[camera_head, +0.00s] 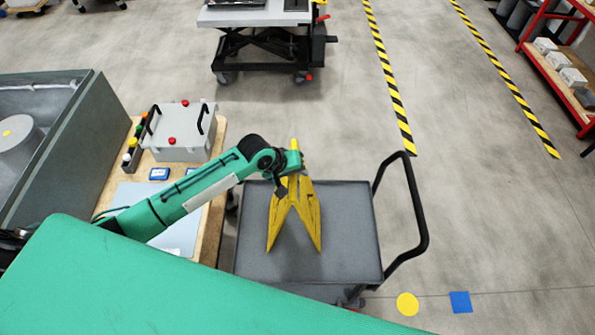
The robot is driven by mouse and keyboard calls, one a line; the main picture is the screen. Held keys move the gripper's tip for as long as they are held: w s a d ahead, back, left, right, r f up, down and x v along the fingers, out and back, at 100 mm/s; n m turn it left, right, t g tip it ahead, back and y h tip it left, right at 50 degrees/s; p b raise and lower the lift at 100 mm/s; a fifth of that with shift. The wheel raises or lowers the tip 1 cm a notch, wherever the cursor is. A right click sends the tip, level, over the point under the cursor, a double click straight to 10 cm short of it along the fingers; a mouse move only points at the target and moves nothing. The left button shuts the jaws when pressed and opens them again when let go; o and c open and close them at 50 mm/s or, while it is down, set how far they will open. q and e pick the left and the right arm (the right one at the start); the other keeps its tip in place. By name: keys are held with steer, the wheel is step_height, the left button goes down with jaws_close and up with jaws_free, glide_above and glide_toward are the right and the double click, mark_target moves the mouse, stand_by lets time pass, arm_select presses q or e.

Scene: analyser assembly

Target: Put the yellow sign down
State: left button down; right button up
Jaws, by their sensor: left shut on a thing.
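The yellow sign (308,208) is a folding A-shaped floor sign, in the middle of the view. It stands upright with its legs spread, over the grey platform of a cart (350,262). I cannot tell whether its feet touch the platform. My left gripper (293,180) is at the top of the sign, at the end of the green arm, and is shut on it. The sign's upper part is partly hidden by the gripper. My right gripper is not in view.
The cart's black handle (418,215) rises at its right side. A wooden-topped bench with a grey case (180,132) stands to the left, under my left arm. A lift table (262,15) is at the back. The floor right of the cart is open, with striped tape (390,80).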

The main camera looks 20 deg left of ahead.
arm_select(q)
steer(key=c, duration=1.3)
jaws_free()
steer(key=shift+f, duration=0.1)
steer(key=b+v, duration=0.3)
steer(key=v, duration=0.9)
